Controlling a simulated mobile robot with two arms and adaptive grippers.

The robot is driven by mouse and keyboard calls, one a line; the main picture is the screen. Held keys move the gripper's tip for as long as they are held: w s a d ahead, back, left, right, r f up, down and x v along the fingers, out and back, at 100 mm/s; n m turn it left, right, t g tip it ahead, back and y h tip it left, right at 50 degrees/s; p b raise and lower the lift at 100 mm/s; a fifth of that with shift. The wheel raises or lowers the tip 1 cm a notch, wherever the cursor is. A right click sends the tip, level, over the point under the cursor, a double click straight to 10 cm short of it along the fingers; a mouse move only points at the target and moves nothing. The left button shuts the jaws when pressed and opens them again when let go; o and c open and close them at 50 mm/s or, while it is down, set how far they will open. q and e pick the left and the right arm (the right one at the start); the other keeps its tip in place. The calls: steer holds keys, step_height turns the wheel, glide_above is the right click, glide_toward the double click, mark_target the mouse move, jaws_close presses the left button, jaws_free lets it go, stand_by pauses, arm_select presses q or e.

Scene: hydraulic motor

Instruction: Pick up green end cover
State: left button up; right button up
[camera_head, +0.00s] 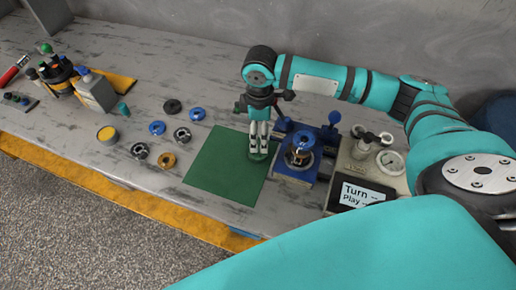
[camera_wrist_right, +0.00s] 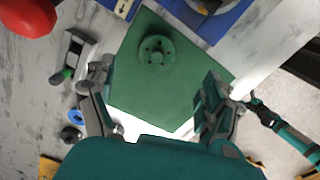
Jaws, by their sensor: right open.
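The green end cover (camera_wrist_right: 157,52) is a round disc with a centre hole and several small holes around it. It lies flat on the green mat (camera_wrist_right: 128,82). In the head view the green end cover (camera_head: 259,156) is partly hidden by my right gripper (camera_head: 259,149), which points down just above it. In the wrist view my right gripper (camera_wrist_right: 158,88) has its fingers spread wide apart, with nothing between them. The cover appears beyond the fingertips, between their lines. Whether a fingertip touches the cover or mat cannot be told. My left gripper is out of view.
A blue fixture (camera_head: 296,172) holding a part stands just right of the mat (camera_head: 222,170). Beyond it is a device with a gauge (camera_head: 390,161) and a screen. Several blue, black and orange rings (camera_head: 157,128) lie left. A bottle (camera_head: 97,92) stands further left.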

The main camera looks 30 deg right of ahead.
mark_target(259, 148)
step_height(259, 148, down, 4)
steer(key=shift+w, duration=0.15)
steer(key=shift+f, duration=0.15)
steer(key=shift+f+p, duration=0.3)
step_height(259, 148, down, 4)
steer(key=shift+r+p, duration=0.2)
steer(key=shift+p, duration=0.2)
steer(key=shift+f, duration=0.5)
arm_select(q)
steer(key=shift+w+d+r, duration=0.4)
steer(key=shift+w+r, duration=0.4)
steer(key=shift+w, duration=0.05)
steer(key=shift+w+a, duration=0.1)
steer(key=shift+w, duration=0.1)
arm_select(e)
steer(key=shift+w, duration=0.1)
steer(key=c, duration=1.5)
steer(key=shift+o, duration=0.2)
steer(key=shift+r, duration=0.1)
